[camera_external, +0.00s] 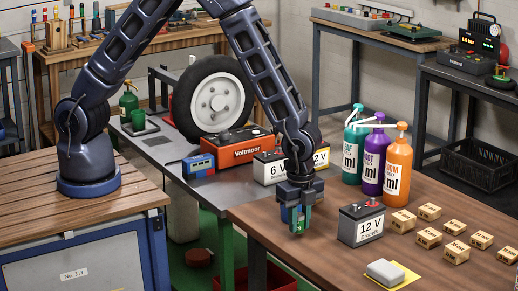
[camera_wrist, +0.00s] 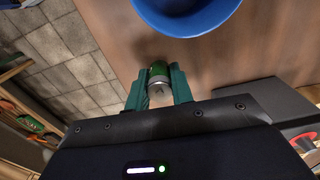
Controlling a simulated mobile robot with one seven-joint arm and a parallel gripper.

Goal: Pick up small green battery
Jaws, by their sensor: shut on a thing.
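The small green battery (camera_wrist: 159,70) is a green cylinder with a silvery end, seen in the wrist view. My gripper (camera_wrist: 158,84) has its green fingers on either side of it and is shut on it. In the external view my gripper (camera_external: 295,218) points down over the near left part of the brown table (camera_external: 330,266). The battery is hard to make out there between the fingers. I cannot tell whether it touches the table.
A blue bowl (camera_wrist: 186,12) lies just beyond the battery. A 6 V battery (camera_external: 270,168) and several bottles (camera_external: 397,165) stand behind.

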